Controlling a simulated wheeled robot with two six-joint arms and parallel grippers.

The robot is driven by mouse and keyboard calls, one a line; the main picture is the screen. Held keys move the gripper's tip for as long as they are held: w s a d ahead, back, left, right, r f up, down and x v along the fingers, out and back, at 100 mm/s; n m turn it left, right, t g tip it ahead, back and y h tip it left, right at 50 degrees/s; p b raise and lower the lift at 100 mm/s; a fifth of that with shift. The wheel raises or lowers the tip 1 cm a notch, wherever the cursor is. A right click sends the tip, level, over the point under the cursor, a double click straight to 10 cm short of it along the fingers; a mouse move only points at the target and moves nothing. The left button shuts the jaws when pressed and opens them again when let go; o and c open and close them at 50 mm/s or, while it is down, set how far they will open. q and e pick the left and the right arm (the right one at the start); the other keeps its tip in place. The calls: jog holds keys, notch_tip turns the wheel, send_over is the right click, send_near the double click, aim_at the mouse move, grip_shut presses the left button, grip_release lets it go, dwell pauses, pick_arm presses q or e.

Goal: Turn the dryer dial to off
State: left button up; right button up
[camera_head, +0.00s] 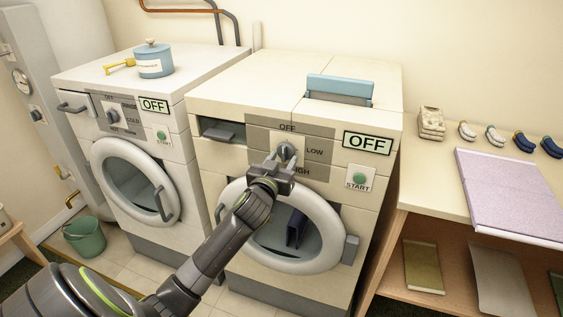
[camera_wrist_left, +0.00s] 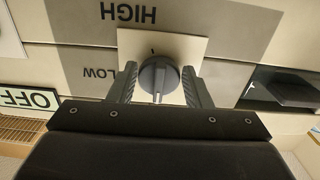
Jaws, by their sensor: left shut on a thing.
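The dryer (camera_head: 300,85) is the right-hand white machine, with OFF, LOW and HIGH printed around its grey dial (camera_head: 285,151). My left gripper (camera_head: 281,163) is at the dial, shut on it from the front. In the left wrist view, which is upside down, the dial (camera_wrist_left: 158,77) sits between the two fingers of my left gripper (camera_wrist_left: 158,85). A pale line on the dial points away from HIGH, toward the side where OFF is printed. A sign (camera_head: 367,143) on the dryer reads OFF. My right gripper is not in view.
A washer (camera_head: 140,120) with its own dial stands to the left, with a blue tin (camera_head: 153,60) on top. The green START button (camera_head: 359,178) is right of the dial. A wooden shelf unit (camera_head: 410,225) stands to the right. A green bucket (camera_head: 84,238) is on the floor.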

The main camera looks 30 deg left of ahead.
pick_arm(q)
jog(key=shift+f, duration=0.1)
jog(key=o, duration=1)
jog(key=b+v, duration=0.1)
jog(key=v, duration=1.6)
jog(key=shift+s+a+b, duration=0.1)
jog(key=shift+s+b, duration=0.1)
jog(key=shift+b, duration=0.1)
jog(key=shift+f, duration=0.1)
